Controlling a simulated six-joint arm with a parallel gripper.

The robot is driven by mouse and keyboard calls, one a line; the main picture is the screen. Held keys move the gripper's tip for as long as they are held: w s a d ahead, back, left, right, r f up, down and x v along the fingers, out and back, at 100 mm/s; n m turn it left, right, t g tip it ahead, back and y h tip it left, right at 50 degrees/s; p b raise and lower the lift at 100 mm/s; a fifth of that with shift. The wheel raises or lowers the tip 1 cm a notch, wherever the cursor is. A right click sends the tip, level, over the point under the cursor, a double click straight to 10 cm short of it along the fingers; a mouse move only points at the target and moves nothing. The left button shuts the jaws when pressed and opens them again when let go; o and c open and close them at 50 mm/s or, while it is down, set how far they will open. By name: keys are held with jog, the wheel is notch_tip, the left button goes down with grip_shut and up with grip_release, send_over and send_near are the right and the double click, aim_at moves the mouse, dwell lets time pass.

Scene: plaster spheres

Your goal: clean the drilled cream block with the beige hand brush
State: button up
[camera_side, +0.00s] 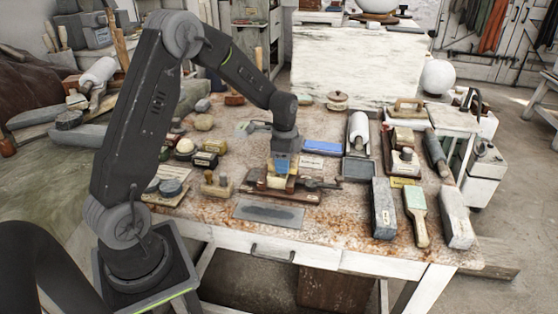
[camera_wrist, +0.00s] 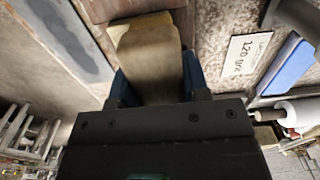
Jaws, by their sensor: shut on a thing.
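My gripper (camera_side: 283,165) has blue fingers and is low over the middle of the table. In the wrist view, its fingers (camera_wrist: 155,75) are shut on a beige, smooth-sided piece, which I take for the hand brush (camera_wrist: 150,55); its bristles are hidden. Below it is a cream block (camera_side: 279,183), on a brown wooden fixture (camera_side: 254,186) with a dark clamp handle at the right. A pale edge of the block shows past the brush in the wrist view (camera_wrist: 118,28). The block's holes are not visible. I cannot tell whether brush and block touch.
A flat grey plate (camera_side: 268,213) lies in front of the fixture. A blue bar (camera_side: 322,147) and a paper label (camera_side: 311,162) lie behind right. Small tools crowd the left.

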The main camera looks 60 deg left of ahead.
jog(key=shift+w+d, duration=0.85)
jog(key=shift+w, duration=0.05)
jog(key=shift+s+a, duration=0.1)
jog(key=shift+s+a, duration=1.5)
jog(key=shift+w+d+r, duration=0.7)
jog(key=shift+w+d, duration=0.1)
jog(key=shift+f, duration=0.75)
